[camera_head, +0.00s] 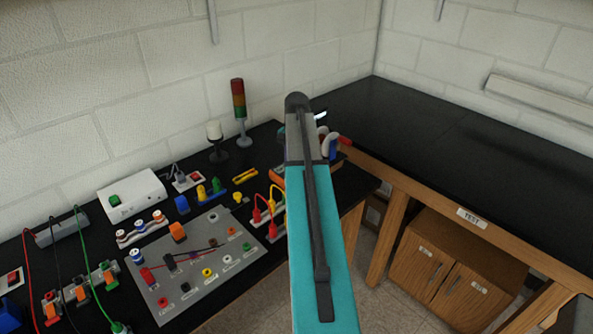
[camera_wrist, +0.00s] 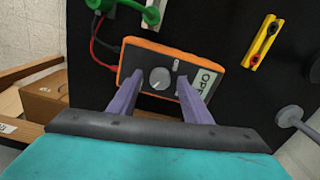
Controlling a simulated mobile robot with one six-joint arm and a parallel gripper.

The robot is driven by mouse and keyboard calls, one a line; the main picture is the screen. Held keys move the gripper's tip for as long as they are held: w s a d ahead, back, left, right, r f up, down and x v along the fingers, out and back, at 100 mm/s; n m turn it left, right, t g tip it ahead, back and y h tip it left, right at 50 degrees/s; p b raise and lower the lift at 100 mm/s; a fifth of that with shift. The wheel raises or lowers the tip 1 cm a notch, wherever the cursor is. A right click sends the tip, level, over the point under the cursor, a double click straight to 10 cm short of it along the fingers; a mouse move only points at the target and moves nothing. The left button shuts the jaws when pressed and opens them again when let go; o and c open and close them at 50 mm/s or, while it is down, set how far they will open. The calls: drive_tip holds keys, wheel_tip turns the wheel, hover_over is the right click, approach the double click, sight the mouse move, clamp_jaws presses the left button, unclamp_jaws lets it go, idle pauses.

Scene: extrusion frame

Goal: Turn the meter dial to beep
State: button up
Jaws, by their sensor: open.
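The meter (camera_wrist: 140,57), an orange-edged grey box, lies on the black bench in the wrist view. Its round light-grey dial (camera_wrist: 159,78) with a pointer mark is near the middle of its face. A pale label with partly hidden lettering is at its right end. My gripper (camera_wrist: 159,84) is open, its two purple fingers reaching over the meter, one on each side of the dial. I cannot tell whether the fingertips touch the meter. In the head view my teal arm hides most of the area around the meter.
In the head view, a terminal panel (camera_head: 215,277), a white box (camera_head: 148,194) and a signal tower (camera_head: 239,103) stand left of my arm. The right bench (camera_head: 430,130) is mostly clear.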

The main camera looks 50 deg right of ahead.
wheel_tip(320, 180, up, 14)
drive_tip(key=b, duration=0.3)
drive_tip(key=shift+f, duration=0.2)
idle(0.5)
idle(0.6)
